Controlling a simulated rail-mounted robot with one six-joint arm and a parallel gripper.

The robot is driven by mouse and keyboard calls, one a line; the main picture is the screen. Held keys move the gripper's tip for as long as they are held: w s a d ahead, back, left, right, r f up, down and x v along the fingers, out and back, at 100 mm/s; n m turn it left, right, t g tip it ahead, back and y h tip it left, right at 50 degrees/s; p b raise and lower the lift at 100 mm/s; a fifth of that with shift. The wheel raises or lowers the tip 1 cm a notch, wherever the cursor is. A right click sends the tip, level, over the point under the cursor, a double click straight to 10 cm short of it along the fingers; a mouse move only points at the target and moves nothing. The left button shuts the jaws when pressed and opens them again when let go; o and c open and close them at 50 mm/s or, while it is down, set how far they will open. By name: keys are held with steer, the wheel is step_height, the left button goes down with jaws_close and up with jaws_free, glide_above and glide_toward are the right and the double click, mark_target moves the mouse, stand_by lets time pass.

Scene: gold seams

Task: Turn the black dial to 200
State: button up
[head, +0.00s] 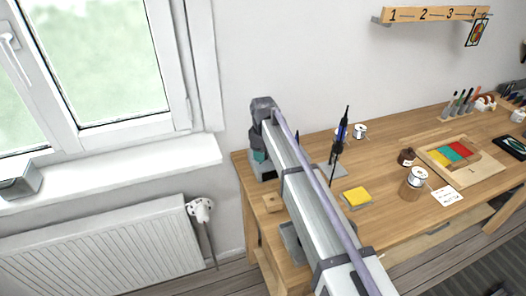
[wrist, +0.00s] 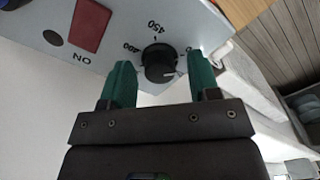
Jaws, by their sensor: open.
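The black dial (wrist: 159,62) is in the wrist view, on a pale grey panel (wrist: 118,27) with printed numbers around it. I read 450 and what looks like 400, and a 0 at the right; the picture has them turned, and 200 is not readable. A white pointer mark on the dial faces the lower right. My gripper (wrist: 160,64) has its two green fingers apart, one on each side of the dial. Whether they touch it I cannot tell. In the head view my gripper (head: 259,155) is at the table's back left corner, and the dial is hidden.
A red switch (wrist: 90,24) marked ON is beside the dial on the panel. On the wooden table (head: 385,215) are a yellow sponge (head: 357,196), a dark upright tool (head: 340,140), cans and a puzzle tray (head: 485,172). A window sill (head: 110,165) is at the left.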

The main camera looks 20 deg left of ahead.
step_height(320, 180, up, 11)
steer(key=p, duration=1)
steer(key=shift+p, duration=0.4)
steer(key=shift+f, duration=0.1)
